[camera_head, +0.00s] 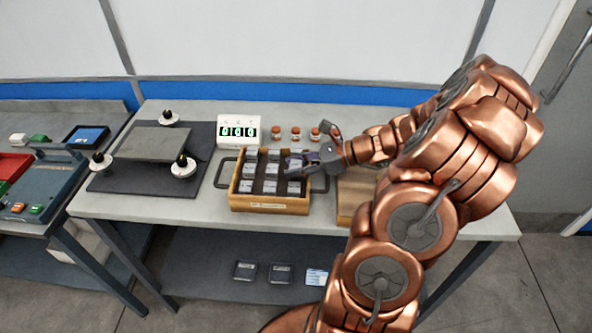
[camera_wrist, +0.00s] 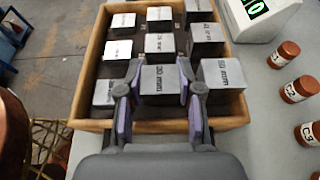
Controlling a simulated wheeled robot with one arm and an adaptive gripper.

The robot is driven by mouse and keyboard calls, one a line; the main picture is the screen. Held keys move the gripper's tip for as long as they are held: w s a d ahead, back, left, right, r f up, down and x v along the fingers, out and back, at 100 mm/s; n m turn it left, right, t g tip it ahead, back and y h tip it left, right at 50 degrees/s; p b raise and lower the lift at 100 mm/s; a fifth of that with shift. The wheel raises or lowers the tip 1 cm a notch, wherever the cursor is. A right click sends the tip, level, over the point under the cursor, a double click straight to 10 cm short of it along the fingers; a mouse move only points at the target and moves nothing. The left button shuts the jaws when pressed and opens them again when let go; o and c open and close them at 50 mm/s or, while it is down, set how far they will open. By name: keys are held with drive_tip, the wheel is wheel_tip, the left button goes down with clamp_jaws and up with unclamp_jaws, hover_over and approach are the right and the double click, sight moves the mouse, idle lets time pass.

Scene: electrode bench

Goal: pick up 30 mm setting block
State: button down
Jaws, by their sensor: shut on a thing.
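A wooden tray (camera_head: 270,206) on the bench holds several grey setting blocks in rows; it also shows in the wrist view (camera_wrist: 87,72). In the wrist view a grey block (camera_wrist: 158,80) with a dark printed label stands between my fingertips. The label looks like 30 mm, but it is too small to read surely. My gripper (camera_wrist: 160,92) is shut on this block, one purple-padded finger at each side. In the head view my gripper (camera_head: 298,161) is over the right part of the tray and hides some blocks. I cannot tell whether the block is clear of the tray floor.
Neighbouring blocks (camera_wrist: 220,73) stand close beside the held one. A white display box (camera_head: 238,130) and several copper-coloured jars (camera_head: 295,133) stand behind the tray. A grey plate (camera_head: 153,144) on a dark mat lies left. A wooden box (camera_head: 352,200) is at the right.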

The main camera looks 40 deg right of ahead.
drive_tip(key=shift+r, duration=0.8)
drive_tip(key=shift+s+a+r+b, duration=0.15)
drive_tip(key=shift+r+b, duration=0.05)
drive_tip(key=shift+b, duration=0.1)
drive_tip(key=s+a+r+b, duration=0.1)
drive_tip(key=s+a+b, duration=0.6)
drive_tip(key=s+a, duration=0.3)
drive_tip(key=shift+s+a+r+b, duration=0.15)
drive_tip(key=shift+a+r+b, duration=0.2)
drive_tip(key=shift+a, duration=0.35)
